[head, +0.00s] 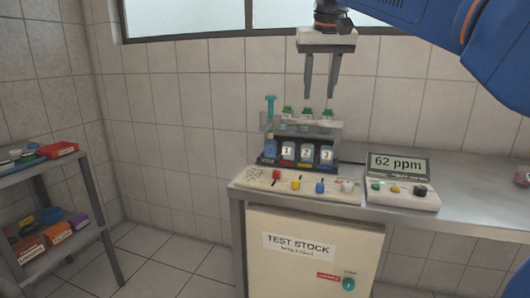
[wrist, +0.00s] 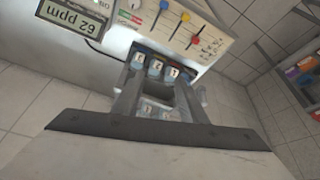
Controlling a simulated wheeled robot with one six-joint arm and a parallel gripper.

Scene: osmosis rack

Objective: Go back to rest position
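My gripper (head: 320,84) hangs above the rack in the head view, fingers pointing down. Its two fingers are apart with nothing between them. In the wrist view my gripper (wrist: 158,84) also shows its fingers spread, with the rack seen beyond them. The osmosis rack (head: 336,137) stands on the counter, with several green-capped bottles (head: 307,113) along its top and numbered containers (head: 305,153) in its front. A teal syringe-like piece (head: 270,108) stands upright at its left end. The rack also shows in the wrist view (wrist: 178,51).
A control panel (head: 310,188) with coloured knobs lies in front of the rack. A meter (head: 400,165) reading 62 ppm stands to its right. A cabinet marked TEST STOCK (head: 310,265) is below. A shelf (head: 70,238) with coloured boxes stands at left. Air around my gripper is clear.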

